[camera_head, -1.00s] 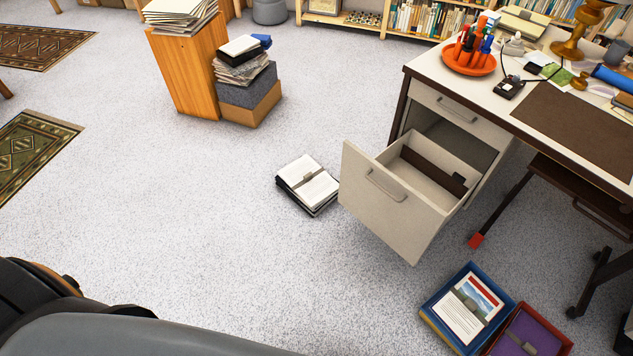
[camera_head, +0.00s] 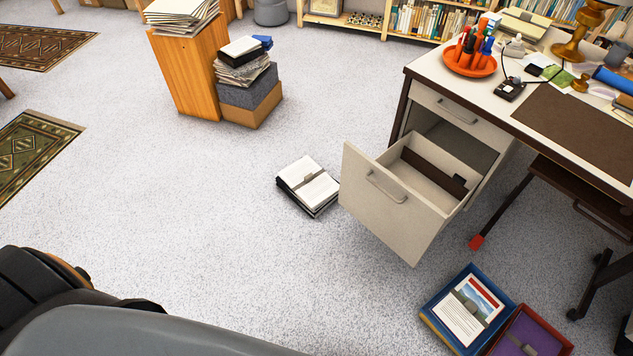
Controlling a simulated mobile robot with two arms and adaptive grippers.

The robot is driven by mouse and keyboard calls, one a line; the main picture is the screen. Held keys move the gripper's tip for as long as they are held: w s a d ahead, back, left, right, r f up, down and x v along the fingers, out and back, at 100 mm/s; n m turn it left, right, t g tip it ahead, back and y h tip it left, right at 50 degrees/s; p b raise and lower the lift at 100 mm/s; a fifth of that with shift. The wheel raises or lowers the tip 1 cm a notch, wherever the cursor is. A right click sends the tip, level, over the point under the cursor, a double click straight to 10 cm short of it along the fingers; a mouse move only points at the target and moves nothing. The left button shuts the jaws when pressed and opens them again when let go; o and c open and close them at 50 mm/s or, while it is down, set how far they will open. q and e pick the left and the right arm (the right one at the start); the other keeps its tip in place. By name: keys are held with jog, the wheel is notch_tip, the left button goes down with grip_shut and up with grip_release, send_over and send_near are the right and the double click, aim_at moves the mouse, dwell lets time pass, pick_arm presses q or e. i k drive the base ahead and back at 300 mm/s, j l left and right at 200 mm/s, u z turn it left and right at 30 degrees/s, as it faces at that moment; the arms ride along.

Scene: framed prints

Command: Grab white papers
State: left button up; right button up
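A stack of white papers (camera_head: 310,186) with a grey clip lies on a dark base on the carpet, left of the open drawer. Another stack of white papers (camera_head: 180,10) sits on top of a wooden cabinet at the upper left. A white sheet with a picture (camera_head: 468,312) lies in a blue tray (camera_head: 437,323) at the lower right. Part of my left arm shows at the lower left. Neither gripper's fingers are in view.
A desk (camera_head: 460,92) stands at the right with its lower drawer (camera_head: 390,202) pulled out. A red-and-purple tray (camera_head: 530,330) lies beside the blue one. A wooden cabinet (camera_head: 186,70) and boxes (camera_head: 248,95) stand at the upper left.

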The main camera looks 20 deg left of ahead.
aim_at(311, 183)
jog(key=i+j+z, duration=0.1)
jog(key=z, duration=0.4)
jog(key=j+z, duration=0.35)
jog(key=z, duration=0.15)
jog(key=i+j+z, duration=0.1)
jog(key=j+z, duration=0.2)
jog(key=z, duration=0.15)
